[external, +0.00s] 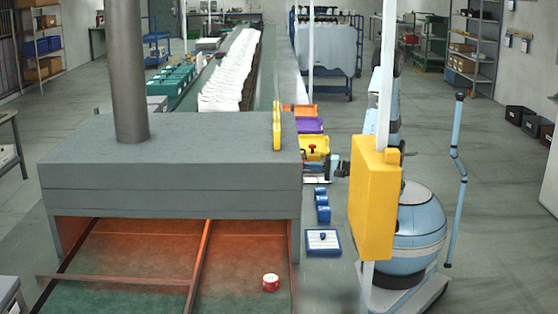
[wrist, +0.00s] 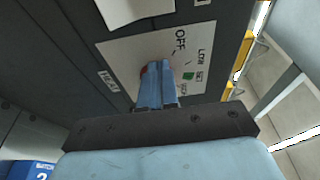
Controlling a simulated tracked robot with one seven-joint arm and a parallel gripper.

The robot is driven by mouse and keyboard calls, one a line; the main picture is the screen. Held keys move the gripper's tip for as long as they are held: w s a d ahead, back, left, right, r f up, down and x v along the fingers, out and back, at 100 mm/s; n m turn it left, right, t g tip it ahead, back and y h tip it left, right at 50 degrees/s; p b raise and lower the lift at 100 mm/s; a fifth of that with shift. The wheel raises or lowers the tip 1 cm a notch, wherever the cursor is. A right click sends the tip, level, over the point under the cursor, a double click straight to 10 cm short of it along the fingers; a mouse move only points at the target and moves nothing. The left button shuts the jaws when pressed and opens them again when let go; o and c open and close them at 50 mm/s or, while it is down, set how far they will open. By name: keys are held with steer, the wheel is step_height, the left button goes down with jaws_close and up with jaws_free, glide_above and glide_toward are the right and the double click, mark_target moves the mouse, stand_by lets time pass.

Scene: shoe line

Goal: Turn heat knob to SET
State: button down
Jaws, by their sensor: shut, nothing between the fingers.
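In the wrist view, a white dial plate (wrist: 122,52) on a dark panel carries the printed words OFF, LOW and SET, plus a further label partly covered by my fingers. A green square (wrist: 188,76) is beside the SET label. My gripper (wrist: 157,68) is shut, its blue fingers together in front of the plate. A small reddish patch shows at the left of the fingertips; the heat knob is otherwise hidden behind them. I cannot tell whether they touch it or where it points. In the external view, my gripper is small beside the right side of the grey oven (external: 170,160).
A yellow box on a post (external: 375,200) stands in front of my body. Blue bins (external: 322,205) and a white-topped blue tray (external: 323,242) lie beside the oven. Orange, purple and yellow bins (external: 310,126) are behind. A red-and-white round item (external: 270,283) sits on the oven's front bed.

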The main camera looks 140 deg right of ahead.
steer(key=shift+s+d+r, duration=0.1)
steer(key=shift+r, duration=0.1)
steer(key=v, duration=0.6)
steer(key=shift+s+d, duration=0.2)
steer(key=shift+s, duration=0.1)
stand_by(0.4)
steer(key=shift+r, duration=0.15)
